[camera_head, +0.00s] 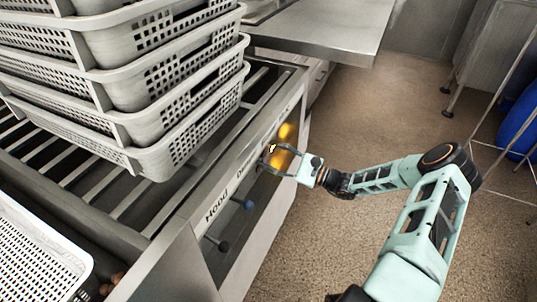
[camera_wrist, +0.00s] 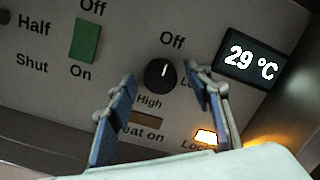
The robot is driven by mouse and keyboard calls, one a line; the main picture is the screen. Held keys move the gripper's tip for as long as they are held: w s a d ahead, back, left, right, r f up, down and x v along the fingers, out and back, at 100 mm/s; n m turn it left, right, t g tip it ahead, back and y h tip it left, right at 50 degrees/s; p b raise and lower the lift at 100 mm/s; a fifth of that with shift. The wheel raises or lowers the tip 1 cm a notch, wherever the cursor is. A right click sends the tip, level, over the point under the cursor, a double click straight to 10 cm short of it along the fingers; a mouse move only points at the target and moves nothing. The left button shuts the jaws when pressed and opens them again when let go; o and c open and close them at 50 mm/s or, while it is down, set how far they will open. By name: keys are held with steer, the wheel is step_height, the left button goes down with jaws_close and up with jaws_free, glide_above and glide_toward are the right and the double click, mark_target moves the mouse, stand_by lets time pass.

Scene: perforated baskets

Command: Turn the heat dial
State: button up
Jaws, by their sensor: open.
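The heat dial is a round black knob (camera_wrist: 160,75) with a white pointer mark, on a grey panel in the wrist view. Its pointer is turned up toward "Off"; "High" is printed below it and "Lo…" to its right, partly hidden by a finger. My gripper (camera_wrist: 163,95) is open, its blue-padded fingers on either side of the knob; I cannot tell whether they touch it. In the head view my gripper (camera_head: 268,156) is at the front panel of the slatted counter, and the dial is hidden there.
A green switch (camera_wrist: 86,40), a "29 °C" display (camera_wrist: 250,61) and a lit lamp (camera_wrist: 205,137) are on the panel. Dark knobs (camera_head: 248,205) sit along the counter front (camera_head: 215,190). Stacked perforated baskets (camera_head: 165,150) stand on the slats.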

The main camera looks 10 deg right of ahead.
steer(key=v, duration=1.2)
